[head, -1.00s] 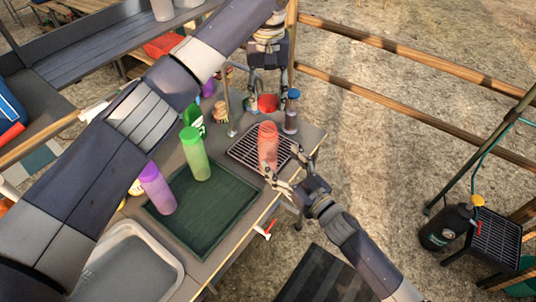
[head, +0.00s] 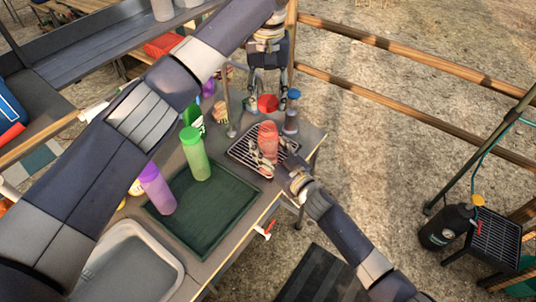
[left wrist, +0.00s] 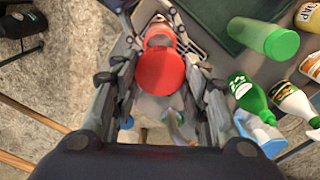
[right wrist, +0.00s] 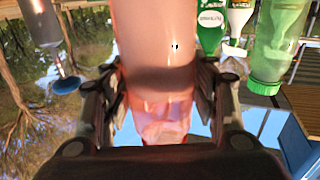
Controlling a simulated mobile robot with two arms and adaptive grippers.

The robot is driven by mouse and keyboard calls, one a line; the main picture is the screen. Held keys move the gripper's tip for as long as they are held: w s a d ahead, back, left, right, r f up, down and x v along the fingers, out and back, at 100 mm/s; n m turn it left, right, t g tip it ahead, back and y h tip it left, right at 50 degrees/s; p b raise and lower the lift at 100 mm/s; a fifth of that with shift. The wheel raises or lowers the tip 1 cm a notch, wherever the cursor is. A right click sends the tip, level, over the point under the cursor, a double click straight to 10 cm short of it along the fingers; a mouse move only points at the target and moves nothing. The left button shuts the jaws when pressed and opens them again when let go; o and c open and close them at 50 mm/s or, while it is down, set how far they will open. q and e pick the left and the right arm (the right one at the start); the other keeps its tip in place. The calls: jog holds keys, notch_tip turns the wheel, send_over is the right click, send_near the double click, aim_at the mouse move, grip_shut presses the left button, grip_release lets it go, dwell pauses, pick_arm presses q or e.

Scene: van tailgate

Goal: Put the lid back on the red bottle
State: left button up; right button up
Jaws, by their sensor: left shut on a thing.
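The translucent red bottle (head: 268,130) stands upright on the drying rack at the table's far right. My right gripper (head: 266,166) has its fingers on either side of the bottle, which also fills the middle of the right wrist view (right wrist: 155,45). Its jaws look open around the bottle, with no clear grip. My left gripper (head: 267,98) is shut on the red lid (head: 268,104) and holds it beyond the bottle, apart from it. In the left wrist view the round lid (left wrist: 161,70) sits between the fingers, with part of the bottle (left wrist: 160,34) behind it.
The black wire rack (head: 240,150) is under the bottle. A blue-capped bottle (head: 291,112) stands close on the right. A green bottle (head: 195,155) and a purple bottle (head: 157,188) stand by the dark green mat (head: 212,213). The grey sink (head: 130,262) is at the front.

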aim_at(268, 111)
jog(key=c, duration=0.9)
pick_arm(q)
jog(key=shift+s+f, duration=0.1)
jog(key=shift+f, duration=2.4)
pick_arm(e)
jog(key=shift+o, duration=0.2)
jog(key=shift+c, duration=0.3)
pick_arm(q)
jog(key=shift+f, duration=0.9)
jog(key=shift+s+f, duration=0.15)
jog(key=shift+f, duration=0.1)
jog(key=shift+c, duration=0.4)
pick_arm(e)
grip_shut()
